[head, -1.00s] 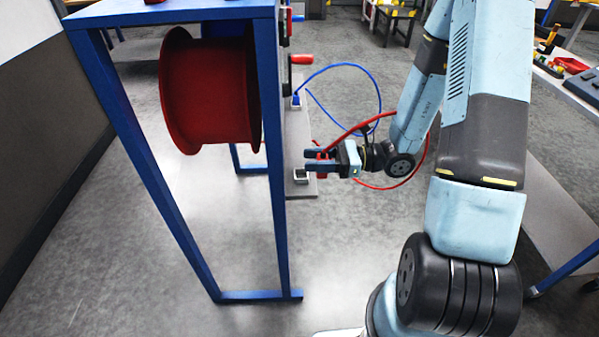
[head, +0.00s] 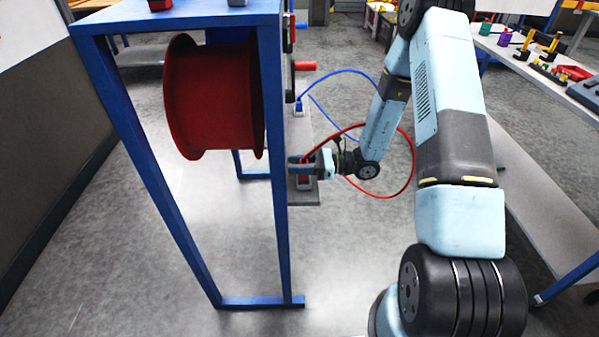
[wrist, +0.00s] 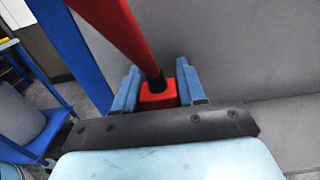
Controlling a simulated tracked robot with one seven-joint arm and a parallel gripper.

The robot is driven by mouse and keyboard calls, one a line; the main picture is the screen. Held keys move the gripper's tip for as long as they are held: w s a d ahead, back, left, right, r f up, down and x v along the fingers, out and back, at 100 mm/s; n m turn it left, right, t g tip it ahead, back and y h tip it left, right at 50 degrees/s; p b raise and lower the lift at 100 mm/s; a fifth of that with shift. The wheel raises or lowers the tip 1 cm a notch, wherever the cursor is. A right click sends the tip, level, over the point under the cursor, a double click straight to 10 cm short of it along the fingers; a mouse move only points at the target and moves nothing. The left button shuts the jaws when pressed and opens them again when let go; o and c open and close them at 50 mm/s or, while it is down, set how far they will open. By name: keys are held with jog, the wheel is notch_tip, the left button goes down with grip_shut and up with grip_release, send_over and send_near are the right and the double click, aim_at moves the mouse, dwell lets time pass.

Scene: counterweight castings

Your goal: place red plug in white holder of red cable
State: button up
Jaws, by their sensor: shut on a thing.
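The red plug (wrist: 158,95) shows between the two blue fingers in the wrist view, with its thick red cable running up and away from it. My gripper (wrist: 158,88) is shut on the plug. In the head view my gripper (head: 298,167) is at the right side of the blue frame, over the grey board (head: 304,197). The white holder (head: 305,186) shows only in part, just below the gripper. I cannot tell whether the plug touches it. The red cable (head: 413,165) loops to the right behind my arm.
A blue frame (head: 275,180) with a large red reel (head: 208,100) stands close on the left. A blue plug (head: 298,106) with a blue cable (head: 345,71) sits farther back on the board. A table with parts (head: 535,70) is at right.

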jog(key=shift+f, duration=1.6)
jog(key=o, duration=1.1)
jog(key=shift+f, duration=0.1)
